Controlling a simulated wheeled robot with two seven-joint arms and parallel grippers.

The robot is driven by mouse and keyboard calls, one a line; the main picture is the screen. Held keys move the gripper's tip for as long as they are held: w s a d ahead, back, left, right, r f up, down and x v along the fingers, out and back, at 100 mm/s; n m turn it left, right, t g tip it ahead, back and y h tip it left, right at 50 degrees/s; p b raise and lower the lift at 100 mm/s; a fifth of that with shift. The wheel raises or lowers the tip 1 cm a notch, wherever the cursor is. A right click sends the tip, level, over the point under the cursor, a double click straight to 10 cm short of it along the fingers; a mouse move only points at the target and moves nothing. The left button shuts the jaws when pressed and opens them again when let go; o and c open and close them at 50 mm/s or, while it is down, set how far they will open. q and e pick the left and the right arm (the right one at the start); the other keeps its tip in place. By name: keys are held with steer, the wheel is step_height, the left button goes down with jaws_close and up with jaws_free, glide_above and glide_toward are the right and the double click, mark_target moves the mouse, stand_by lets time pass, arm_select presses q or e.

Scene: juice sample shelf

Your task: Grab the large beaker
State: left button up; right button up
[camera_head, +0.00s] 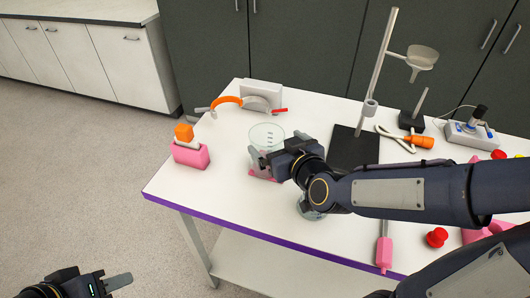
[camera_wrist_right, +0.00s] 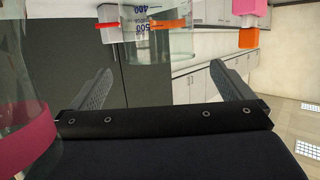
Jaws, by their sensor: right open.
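The large clear beaker (camera_head: 267,134) stands upright on the white table, with its lower part hidden by my right gripper. In the right wrist view its glass wall with printed volume marks (camera_wrist_right: 150,42) is at the top, ahead of the fingers. My right gripper (camera_head: 275,155) is open at the near side of the beaker; its two fingers are spread wide in the wrist view (camera_wrist_right: 163,85), with no glass clearly gripped. My left gripper (camera_head: 112,284) is low at the bottom left, away from the table, and its jaw opening is unclear.
Another glass vessel (camera_head: 312,211) is partly hidden under my right arm. A stand with a dark base (camera_head: 352,148) is right. The table's front left is clear.

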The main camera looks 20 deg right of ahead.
mark_target(260, 129)
steer(key=shift+p+x, duration=0.3)
steer(key=shift+x, duration=3.05)
steer(key=shift+f, duration=0.15)
steer(key=shift+c, duration=0.4)
steer(key=c, duration=1.2)
steer(key=shift+c, duration=0.8)
steer(key=shift+r, duration=0.2)
